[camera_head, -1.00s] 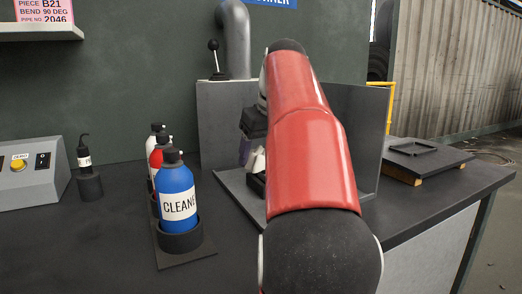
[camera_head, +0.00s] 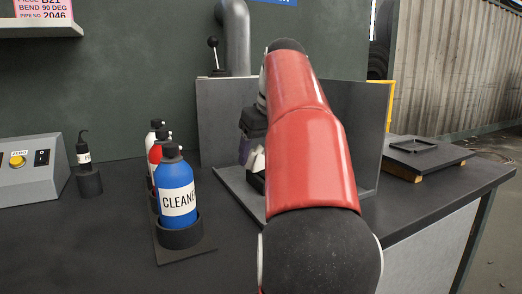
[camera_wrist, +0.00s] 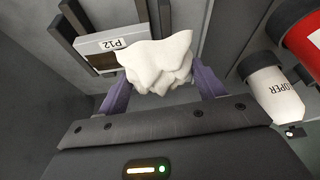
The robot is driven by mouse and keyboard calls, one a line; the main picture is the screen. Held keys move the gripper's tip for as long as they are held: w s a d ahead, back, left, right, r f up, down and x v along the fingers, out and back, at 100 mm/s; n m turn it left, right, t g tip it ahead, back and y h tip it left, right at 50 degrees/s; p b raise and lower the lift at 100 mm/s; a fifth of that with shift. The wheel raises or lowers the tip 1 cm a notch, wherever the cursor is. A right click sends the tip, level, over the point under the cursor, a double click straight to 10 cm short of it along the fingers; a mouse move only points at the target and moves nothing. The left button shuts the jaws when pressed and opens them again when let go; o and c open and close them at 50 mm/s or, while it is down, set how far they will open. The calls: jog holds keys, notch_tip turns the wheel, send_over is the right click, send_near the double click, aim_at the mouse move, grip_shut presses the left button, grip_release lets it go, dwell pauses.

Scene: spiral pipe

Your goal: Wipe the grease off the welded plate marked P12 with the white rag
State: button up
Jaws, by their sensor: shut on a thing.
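My gripper (camera_wrist: 160,90) is shut on the white rag (camera_wrist: 155,58), which is bunched between its two purple fingers in the wrist view. The plate marked P12 (camera_wrist: 92,46) lies just beyond the rag, at the upper left of the wrist view. It shows a white label strip and a brownish area below it, and the rag hides part of its right side. I cannot tell whether the rag touches the plate. In the head view my red arm hides most of the work area, and a bit of the rag (camera_head: 257,160) shows beside it.
A blue cleaner bottle (camera_head: 178,190) stands in a holder left of my arm, with white and red bottles behind it. Grey panels (camera_head: 222,110) stand around the work area. A dark plate on blocks (camera_head: 420,150) is at the right. A control box (camera_head: 28,172) is at far left.

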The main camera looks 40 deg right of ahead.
jog(key=shift+f+b, duration=0.5)
jog(key=shift+f, duration=0.2)
jog(key=shift+d, duration=0.1)
jog(key=shift+s+d+r+p, duration=0.15)
jog(key=shift+d+p, duration=0.3)
jog(key=shift+d, duration=0.2)
jog(key=shift+s+d+r+p, duration=0.1)
jog(key=shift+s+d+p, duration=0.05)
jog(key=shift+d+p, duration=0.4)
jog(key=shift+s+d+f+p, duration=0.2)
jog(key=shift+d+p, duration=0.15)
jog(key=shift+d, duration=0.6)
jog(key=shift+s+d+f+p, duration=0.1)
jog(key=shift+s+d+p, duration=0.2)
jog(key=shift+d, duration=0.6)
jog(key=shift+s+d+p, duration=0.2)
jog(key=shift+d+p, duration=0.6)
jog(key=shift+d, duration=0.8)
jog(key=shift+w+a+b, duration=0.25)
jog(key=shift+w+a, duration=0.1)
jog(key=shift+a, duration=1.25)
jog(key=shift+w+a+b, duration=0.2)
jog(key=shift+w+a, duration=0.1)
jog(key=shift+a, duration=1.3)
jog(key=shift+w+a+b, duration=0.25)
jog(key=shift+w+a, duration=0.1)
jog(key=shift+a, duration=1.25)
jog(key=shift+r, duration=0.1)
